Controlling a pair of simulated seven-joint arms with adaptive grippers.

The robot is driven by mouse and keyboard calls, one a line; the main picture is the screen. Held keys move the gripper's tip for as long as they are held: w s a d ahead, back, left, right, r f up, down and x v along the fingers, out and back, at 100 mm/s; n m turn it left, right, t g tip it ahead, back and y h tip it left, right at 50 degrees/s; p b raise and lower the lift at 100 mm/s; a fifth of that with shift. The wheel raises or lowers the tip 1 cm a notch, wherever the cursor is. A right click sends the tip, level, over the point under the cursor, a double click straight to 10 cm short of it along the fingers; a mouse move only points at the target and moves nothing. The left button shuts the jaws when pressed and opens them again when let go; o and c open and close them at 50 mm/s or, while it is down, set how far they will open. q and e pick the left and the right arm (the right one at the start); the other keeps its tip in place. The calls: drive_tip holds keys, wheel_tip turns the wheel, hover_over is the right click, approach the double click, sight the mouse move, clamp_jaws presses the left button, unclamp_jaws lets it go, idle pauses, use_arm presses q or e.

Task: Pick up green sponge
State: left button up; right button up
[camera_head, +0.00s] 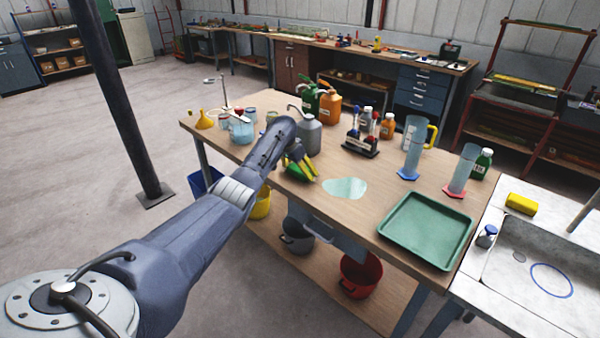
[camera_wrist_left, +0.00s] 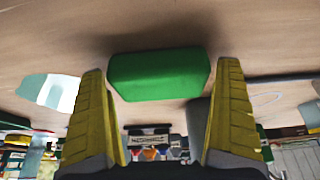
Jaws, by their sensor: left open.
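The green sponge (camera_head: 296,174) lies on the wooden table, partly covered by my left gripper in the head view. In the left wrist view the sponge (camera_wrist_left: 158,75) is a plain green block on the wood, in line with the gap between the fingers. My left gripper (camera_head: 302,165) is low over the table at the sponge. Its two yellow fingers are spread wide, one to each side in the left wrist view (camera_wrist_left: 162,78). They do not grip the sponge. I cannot tell whether the fingertips are beside it or just short of it. My right gripper is not in view.
A pale puddle (camera_head: 345,188) lies right of the sponge. A green tray (camera_head: 427,230) lies at the right.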

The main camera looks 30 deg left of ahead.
use_arm(q)
drive_tip(key=shift+c, duration=0.4)
drive_tip(key=c, duration=0.5)
drive_tip(key=shift+c, duration=0.2)
drive_tip(key=shift+r, duration=0.1)
wheel_tip(320, 180, up, 20)
idle(0.4)
drive_tip(key=shift+o, duration=1)
drive_tip(key=c, duration=0.5)
